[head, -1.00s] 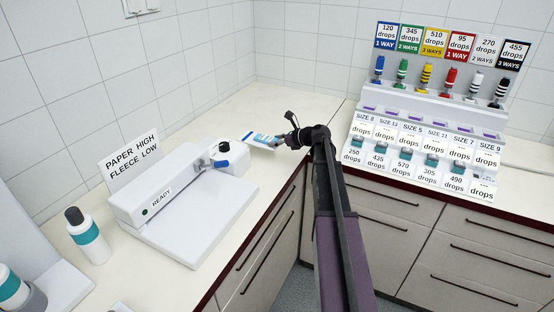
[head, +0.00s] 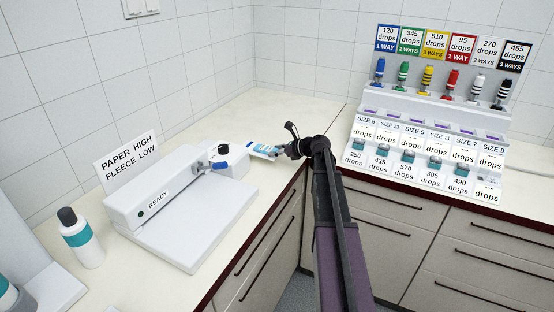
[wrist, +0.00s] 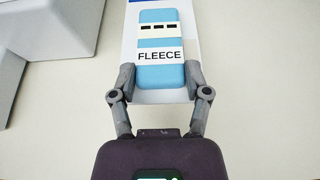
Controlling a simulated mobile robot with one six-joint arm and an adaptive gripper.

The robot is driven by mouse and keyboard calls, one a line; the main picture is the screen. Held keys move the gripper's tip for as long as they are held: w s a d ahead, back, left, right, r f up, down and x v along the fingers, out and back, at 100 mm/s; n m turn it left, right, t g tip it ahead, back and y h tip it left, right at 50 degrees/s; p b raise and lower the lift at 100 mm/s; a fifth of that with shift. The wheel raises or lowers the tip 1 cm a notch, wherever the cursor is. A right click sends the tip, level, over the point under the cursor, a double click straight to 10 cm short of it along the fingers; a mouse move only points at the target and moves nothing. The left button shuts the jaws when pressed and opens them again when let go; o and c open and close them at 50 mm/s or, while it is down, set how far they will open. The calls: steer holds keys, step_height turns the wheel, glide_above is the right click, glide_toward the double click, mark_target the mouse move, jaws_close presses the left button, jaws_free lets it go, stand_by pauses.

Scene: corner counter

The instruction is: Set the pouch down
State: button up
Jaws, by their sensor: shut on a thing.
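The pouch (wrist: 161,88) is a flat white packet with a light blue panel, and a label on it reads FLEECE. In the head view the pouch (head: 259,149) is at the right end of the white sealing machine, over the counter. My gripper (wrist: 158,82) is shut on the pouch, with one finger at each side of its near end. In the head view my gripper (head: 284,149) reaches in from the right. I cannot tell whether the pouch touches the counter. Its far end is cut off in the wrist view.
The sealing machine (head: 180,220) has a READY label, a blue-handled lever (head: 220,163) and a sign reading PAPER HIGH FLEECE LOW (head: 128,161). A dispenser rack (head: 430,130) stands at the right. A bottle (head: 80,238) stands at the left. The counter behind the pouch (head: 270,110) is clear.

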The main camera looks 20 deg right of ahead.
mark_target(276, 162)
steer(key=shift+f+b, duration=1.2)
steer(key=shift+f, duration=0.3)
steer(key=shift+f, duration=0.2)
steer(key=o, duration=1.1)
steer(key=shift+r, duration=0.1)
steer(key=shift+o, duration=0.2)
steer(key=shift+r, duration=0.2)
steer(key=p+v, duration=0.4)
steer(key=v, duration=0.6)
steer(key=shift+s+d+r, duration=0.1)
steer(key=shift+s+r, duration=0.05)
steer(key=shift+p+v, duration=0.35)
steer(key=shift+v, duration=0.45)
